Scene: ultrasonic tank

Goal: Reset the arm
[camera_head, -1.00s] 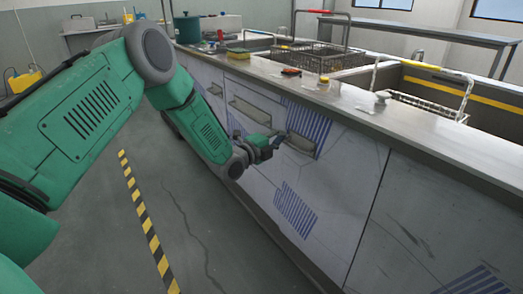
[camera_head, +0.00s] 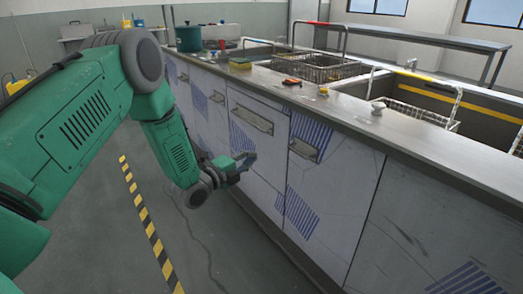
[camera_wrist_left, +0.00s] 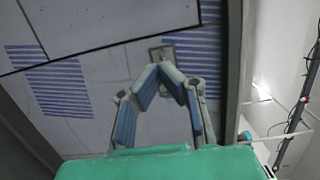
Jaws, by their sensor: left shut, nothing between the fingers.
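My left arm (camera_head: 75,125) comes in from the left in the head view and reaches down beside the front of the sink counter. My left gripper (camera_head: 248,160) is in front of the cabinet panels, below a drawer handle. In the left wrist view my left gripper (camera_wrist_left: 171,70) has its fingertips together with nothing between them. The cabinet front and a handle (camera_wrist_left: 162,53) show behind the fingers. My right gripper is not in view.
The counter (camera_head: 330,100) carries a green pot (camera_head: 188,38), a yellow sponge (camera_head: 240,64) and a red-and-black item (camera_head: 292,82). A wire basket (camera_head: 322,68) is at the sink. Open floor with a yellow-black stripe (camera_head: 145,215) lies left of the cabinets.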

